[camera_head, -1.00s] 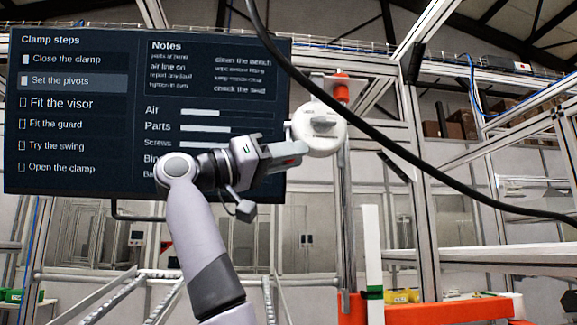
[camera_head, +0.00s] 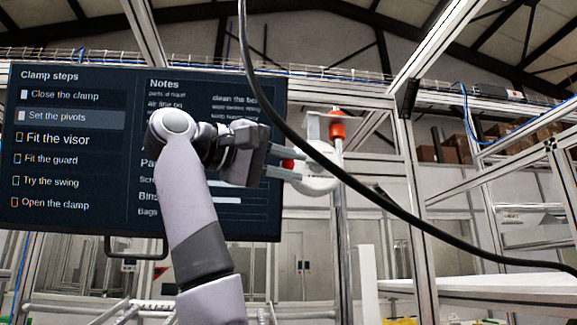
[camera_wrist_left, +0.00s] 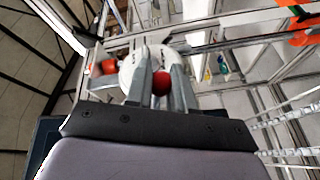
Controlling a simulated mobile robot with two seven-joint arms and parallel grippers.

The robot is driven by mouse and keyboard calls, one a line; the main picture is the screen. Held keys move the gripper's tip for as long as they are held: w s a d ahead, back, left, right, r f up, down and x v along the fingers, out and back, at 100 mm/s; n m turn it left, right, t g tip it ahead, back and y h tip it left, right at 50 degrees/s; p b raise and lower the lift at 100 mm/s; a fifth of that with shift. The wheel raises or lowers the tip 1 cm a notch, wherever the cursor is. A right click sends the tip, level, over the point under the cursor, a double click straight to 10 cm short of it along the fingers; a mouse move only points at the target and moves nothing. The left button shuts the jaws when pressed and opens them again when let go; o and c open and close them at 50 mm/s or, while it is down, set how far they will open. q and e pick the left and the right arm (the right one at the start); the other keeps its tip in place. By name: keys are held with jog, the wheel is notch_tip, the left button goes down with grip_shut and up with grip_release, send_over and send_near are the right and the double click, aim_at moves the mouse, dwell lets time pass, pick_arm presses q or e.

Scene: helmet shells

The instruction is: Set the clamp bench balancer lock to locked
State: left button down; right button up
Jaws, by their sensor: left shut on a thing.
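The balancer is a white round housing (camera_head: 320,181) hanging under a bracket with an orange-red part, partly hidden by a black cable and my gripper. A red knob (camera_head: 288,163) shows at its left side. My left gripper (camera_head: 299,163) has its fingers on either side of this knob. In the left wrist view the red knob (camera_wrist_left: 161,84) sits between the two fingers (camera_wrist_left: 161,78), with the white housing (camera_wrist_left: 130,72) behind. The gripper is shut on the knob. I cannot read the lock's position. My right gripper is not in view.
A black cable (camera_head: 375,190) sags across in front of the balancer. A dark screen (camera_head: 70,150) with clamp steps stands behind my left arm. Metal frame posts (camera_head: 412,180) stand to the right. The orange-red part (camera_head: 337,131) is just above the balancer.

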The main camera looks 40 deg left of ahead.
pick_arm(q)
jog(key=shift+s+r+n+g+p, duration=0.15)
jog(key=shift+r+n+g+p, duration=0.2)
jog(key=shift+r+n, duration=0.4)
jog(key=c, duration=1)
grip_release()
jog(key=shift+f, duration=0.1)
jog(key=shift+a, duration=0.1)
jog(key=shift+f, duration=0.1)
